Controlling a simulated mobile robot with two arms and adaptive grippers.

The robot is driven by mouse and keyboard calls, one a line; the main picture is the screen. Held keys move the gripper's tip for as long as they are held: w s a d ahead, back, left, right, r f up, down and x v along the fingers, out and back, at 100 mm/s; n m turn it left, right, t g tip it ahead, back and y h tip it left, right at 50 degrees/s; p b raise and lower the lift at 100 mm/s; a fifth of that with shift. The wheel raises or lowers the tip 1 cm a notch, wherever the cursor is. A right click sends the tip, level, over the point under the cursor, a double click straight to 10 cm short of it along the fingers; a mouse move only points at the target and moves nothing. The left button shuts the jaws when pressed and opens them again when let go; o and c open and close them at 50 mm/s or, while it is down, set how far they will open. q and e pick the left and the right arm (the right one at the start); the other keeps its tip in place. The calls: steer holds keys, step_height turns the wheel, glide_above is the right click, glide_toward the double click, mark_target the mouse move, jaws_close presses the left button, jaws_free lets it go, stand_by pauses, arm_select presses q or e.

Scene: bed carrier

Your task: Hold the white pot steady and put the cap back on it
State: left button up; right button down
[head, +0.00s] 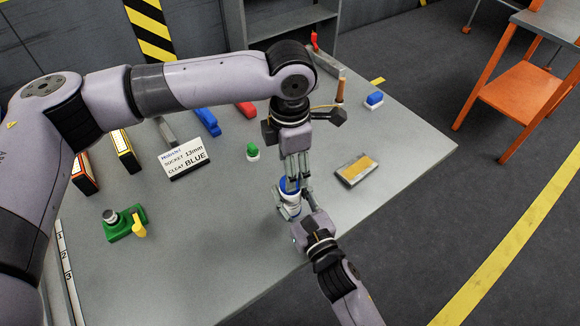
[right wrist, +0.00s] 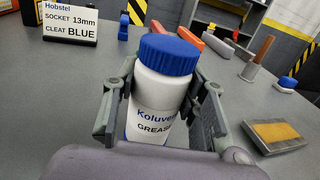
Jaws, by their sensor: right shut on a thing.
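The white pot (right wrist: 157,98), labelled grease, stands upright between the fingers of my right gripper (right wrist: 163,110). My right gripper, also in the head view (head: 289,207), is shut on the pot's sides. The blue ribbed cap (right wrist: 168,55) sits level on top of the pot in the right wrist view; whether it is fully tightened I cannot tell. In the head view the cap (head: 289,185) shows just below my left gripper (head: 295,174). My left gripper points down over it and partly hides it; its finger opening is unclear. It does not show in the right wrist view.
A tray with a tan top (head: 357,170) lies right of the pot. A small green-topped item (head: 253,151), a sign card (head: 186,160) and a green fixture (head: 124,224) stand left. A brown-handled tool (head: 340,92) stands behind. Bare tabletop lies around the pot.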

arm_select(q)
steer(key=shift+c, duration=0.3)
arm_select(e)
steer(key=shift+f, duration=0.1)
arm_select(q)
steer(key=n, duration=0.3)
steer(key=shift+r+n, duration=0.1)
steer(key=shift+n, duration=0.3)
steer(key=n, duration=0.6)
steer(key=shift+r, duration=0.25)
steer(key=n, duration=0.4)
steer(key=shift+r+n, duration=0.2)
steer(key=shift+n, duration=0.2)
steer(key=n, duration=0.4)
steer(key=shift+r, duration=0.2)
steer(key=n, duration=0.4)
steer(key=shift+r, duration=0.15)
steer(key=n, duration=0.6)
steer(key=shift+r+n, duration=0.25)
steer(key=shift+n, duration=0.05)
steer(key=n, duration=0.4)
steer(key=shift+r, duration=0.15)
steer(key=n, duration=0.6)
steer(key=shift+r, duration=0.25)
